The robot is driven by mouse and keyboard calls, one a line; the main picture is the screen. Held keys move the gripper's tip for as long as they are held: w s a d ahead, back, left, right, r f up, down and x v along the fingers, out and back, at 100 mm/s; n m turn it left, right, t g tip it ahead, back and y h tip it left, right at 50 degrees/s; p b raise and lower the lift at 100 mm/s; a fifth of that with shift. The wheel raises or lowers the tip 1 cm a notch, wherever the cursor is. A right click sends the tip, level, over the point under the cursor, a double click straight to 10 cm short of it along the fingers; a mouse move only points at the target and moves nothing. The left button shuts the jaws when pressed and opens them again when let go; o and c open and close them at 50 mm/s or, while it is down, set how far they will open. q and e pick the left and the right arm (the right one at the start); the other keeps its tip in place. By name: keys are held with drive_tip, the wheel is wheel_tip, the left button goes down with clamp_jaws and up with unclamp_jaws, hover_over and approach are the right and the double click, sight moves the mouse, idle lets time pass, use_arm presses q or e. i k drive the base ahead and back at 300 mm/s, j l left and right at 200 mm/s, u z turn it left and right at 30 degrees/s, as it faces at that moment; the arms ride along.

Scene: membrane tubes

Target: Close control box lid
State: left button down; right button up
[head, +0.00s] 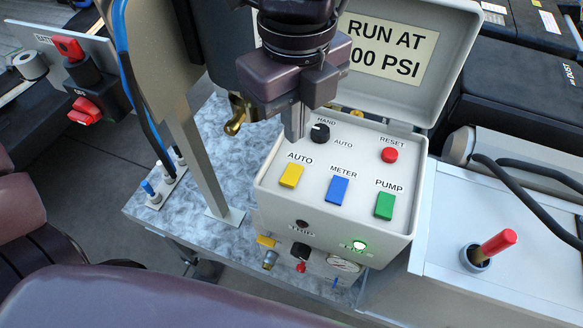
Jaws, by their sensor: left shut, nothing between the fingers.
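The control box (330,221) is a pale grey box on a marbled metal platform. Its top panel carries a black HAND/AUTO knob, a red RESET button and yellow, blue and green switches. The box lid (425,90) stands open at the back, its inside facing me with a "RUN AT ...00 PSI" label, partly hidden by my left arm. My left gripper (293,136) points down over the panel's back left, left of the knob and in front of the lid. Its fingers are together and empty. Whether it touches the panel cannot be told. My right gripper is not in view.
A grey upright post (195,160) and a brass valve (235,128) stand left of the box. Red switches (85,108) are at far left. A white surface with a red-handled lever (495,243) and black hoses lies right. Dark cases fill the back right.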

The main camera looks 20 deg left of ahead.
sight(407, 57)
drive_tip(key=k, duration=1.5)
